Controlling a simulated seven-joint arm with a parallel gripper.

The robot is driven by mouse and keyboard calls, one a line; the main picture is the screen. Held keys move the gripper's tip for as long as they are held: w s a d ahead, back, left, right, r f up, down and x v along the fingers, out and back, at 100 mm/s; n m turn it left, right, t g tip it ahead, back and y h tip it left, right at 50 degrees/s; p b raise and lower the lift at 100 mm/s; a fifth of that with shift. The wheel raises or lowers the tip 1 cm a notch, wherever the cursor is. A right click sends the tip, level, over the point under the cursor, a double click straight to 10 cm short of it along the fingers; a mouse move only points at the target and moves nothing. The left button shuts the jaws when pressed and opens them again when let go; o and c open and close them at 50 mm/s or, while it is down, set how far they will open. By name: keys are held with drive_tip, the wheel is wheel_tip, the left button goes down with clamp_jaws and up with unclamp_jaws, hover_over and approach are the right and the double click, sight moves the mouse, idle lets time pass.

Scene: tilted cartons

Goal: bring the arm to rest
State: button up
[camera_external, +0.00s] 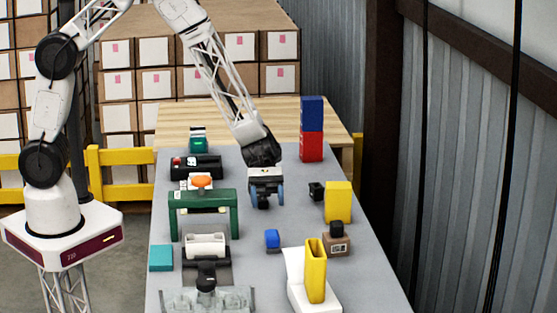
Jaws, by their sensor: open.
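My gripper (266,199) hangs above the middle of the grey table (245,285), pointing down with its blue-sided fingers apart. Nothing shows between the fingers. The arm reaches in from the upper left, bent at the elbow above the table. The gripper's exact height over the table is hard to tell.
A green frame (203,199) stands left of my gripper. A blue box (312,112) sits on a red box (312,146) behind right.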

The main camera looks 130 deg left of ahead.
drive_tip(key=s+d+r+m+g, duration=0.3)
drive_tip(key=d+r+m, duration=0.1)
drive_tip(key=d+r, duration=0.25)
drive_tip(key=s+d+r+m+g+y, duration=0.1)
drive_tip(key=s+d+r+m+g, duration=0.2)
drive_tip(key=d+r, duration=0.4)
drive_tip(key=s+d+r+m+g, duration=0.25)
drive_tip(key=d+r+m, duration=0.25)
drive_tip(key=d, duration=0.4)
drive_tip(key=s+d+r+m+y, duration=0.3)
drive_tip(key=s+m, duration=0.2)
drive_tip(key=s, duration=0.3)
drive_tip(key=s+d+r+m+t+y, duration=0.1)
drive_tip(key=s+d+r+m+y, duration=0.1)
drive_tip(key=s, duration=0.5)
drive_tip(key=s+d+r+m+y, duration=0.3)
drive_tip(key=s+d+r+m, duration=0.1)
drive_tip(key=s+m, duration=0.4)
drive_tip(key=shift+s+d+r+y, duration=0.3)
drive_tip(key=shift+d+r, duration=0.05)
drive_tip(key=shift+d, duration=0.35)
drive_tip(key=shift+t, duration=0.25)
